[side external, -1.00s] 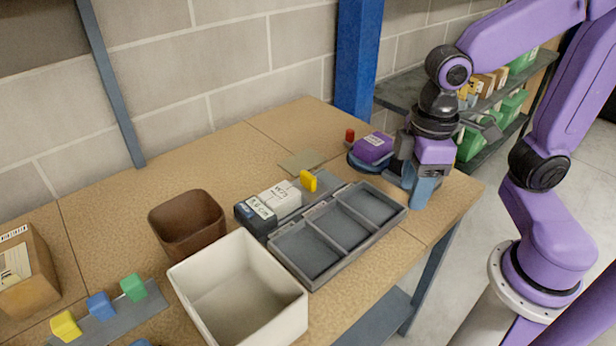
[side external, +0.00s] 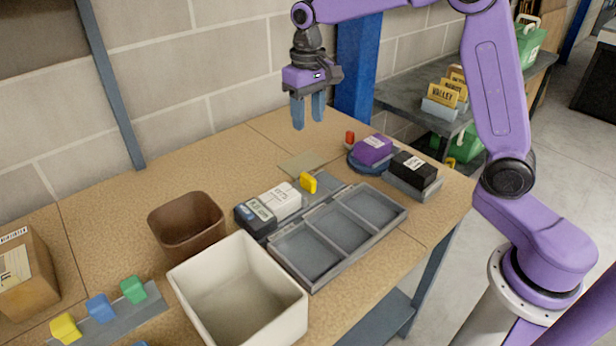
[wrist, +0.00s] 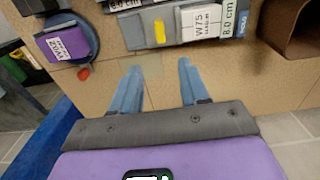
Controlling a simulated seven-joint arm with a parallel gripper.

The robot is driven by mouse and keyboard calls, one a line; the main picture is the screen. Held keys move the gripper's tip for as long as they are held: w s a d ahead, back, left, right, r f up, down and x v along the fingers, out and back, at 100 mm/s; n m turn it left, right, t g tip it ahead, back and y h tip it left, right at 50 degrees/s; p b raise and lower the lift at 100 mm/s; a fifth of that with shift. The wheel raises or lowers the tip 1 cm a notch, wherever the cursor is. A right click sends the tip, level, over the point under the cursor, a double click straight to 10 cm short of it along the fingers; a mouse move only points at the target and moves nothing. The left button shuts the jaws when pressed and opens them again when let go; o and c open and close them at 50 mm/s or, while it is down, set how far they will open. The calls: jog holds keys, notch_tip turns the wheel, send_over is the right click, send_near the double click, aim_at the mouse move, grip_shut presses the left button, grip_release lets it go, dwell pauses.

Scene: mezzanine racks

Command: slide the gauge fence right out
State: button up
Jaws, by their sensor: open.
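The gauge lies on the bench as a grey rail with a dark display body (side external: 254,217) at its left end and a white block (side external: 286,200) on it. The yellow tab (side external: 308,182), seemingly the gauge fence's handle, stands upright at the white block's right side. In the wrist view the tab (wrist: 160,32) is beyond my fingertips, and the display (wrist: 229,16) appears to read 8.0 cm. My gripper (side external: 308,124) is open and empty, pointing down above the back of the bench. It also shows open in the wrist view (wrist: 159,66).
A three-compartment grey tray (side external: 297,290) lies in front of the gauge. A brown bin (side external: 187,228) and white bin (side external: 245,330) stand left. A purple block (side external: 373,149) sits on a round blue base; a black box (side external: 413,170) rests on a grey stand right. The wall is close behind.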

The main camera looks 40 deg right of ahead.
aim_at(309, 176)
notch_tip(309, 176, down, 17)
jog(key=shift+f, duration=0.2)
dwell(0.5)
jog(key=shift+d, duration=0.1)
grip_shut()
